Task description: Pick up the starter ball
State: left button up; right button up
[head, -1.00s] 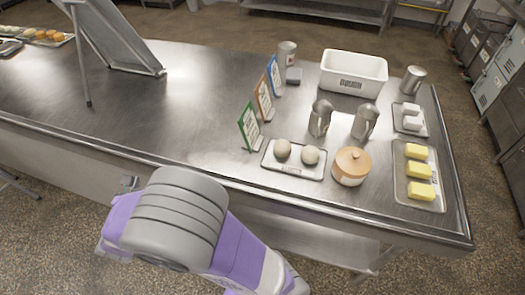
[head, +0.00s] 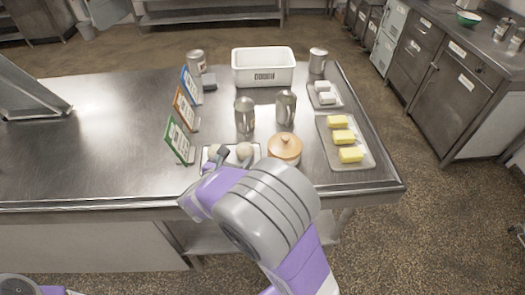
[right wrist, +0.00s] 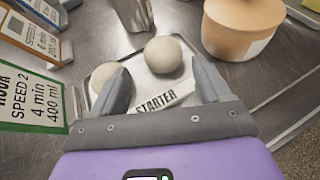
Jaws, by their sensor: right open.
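Two pale round starter balls sit on a small tray (right wrist: 140,120) labelled STARTER. In the right wrist view, one ball (right wrist: 163,54) shows between and beyond my fingertips. The other ball (right wrist: 103,78) is partly hidden behind the left finger. My right gripper (right wrist: 163,78) is open and empty above the tray, pointing down at it. In the head view, the right-hand ball (head: 244,150) is clear, while my right gripper (head: 216,160) covers part of the tray and the other ball. I cannot tell the exact height of the fingers. My left gripper is out of view.
A lidded tan pot (head: 285,149) stands close right of the tray. A green-edged card (head: 179,141) stands close left. A tray of yellow blocks (head: 364,160) lies to the right, and a white bin (head: 263,67) at the back.

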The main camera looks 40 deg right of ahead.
aim_at(243, 159)
jog(key=b+x, duration=0.2)
jog(key=x, duration=0.5)
jog(key=shift+s+f+b, duration=0.1)
jog(key=shift+f+b, duration=0.1)
jog(key=shift+b, duration=0.2)
jog(key=c, duration=0.9)
